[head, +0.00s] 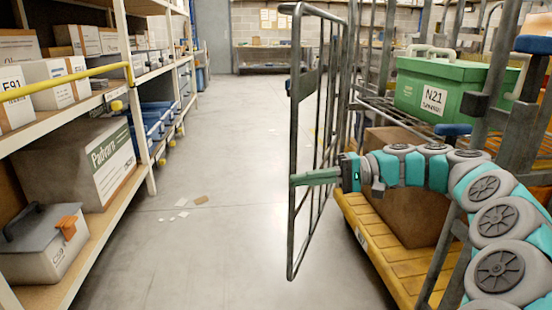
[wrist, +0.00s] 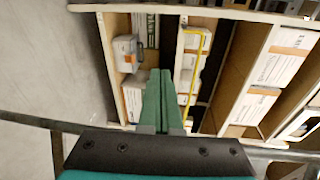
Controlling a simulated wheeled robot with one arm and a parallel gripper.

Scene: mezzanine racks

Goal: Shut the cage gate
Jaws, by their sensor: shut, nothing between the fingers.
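The cage gate (head: 293,120) is a tall grey metal frame with thin upright bars. In the head view it stands open, swung out into the aisle from the cage cart (head: 372,250) on the right. My gripper (head: 296,180) is shut and empty, its green fingers pointing left across the gate's outer upright at mid height. I cannot tell whether the fingers touch the bar. In the wrist view the shut fingers (wrist: 160,75) point towards shelving, and a grey bar (wrist: 28,118), which looks like part of the gate, crosses behind them.
The cart's yellow base carries a brown box (head: 400,215); a green N21 box (head: 455,85) sits on its upper shelf. A stocked rack (head: 140,130) lines the left, with a yellow rail (head: 80,80). The aisle floor (head: 225,130) between is open, with small paper scraps.

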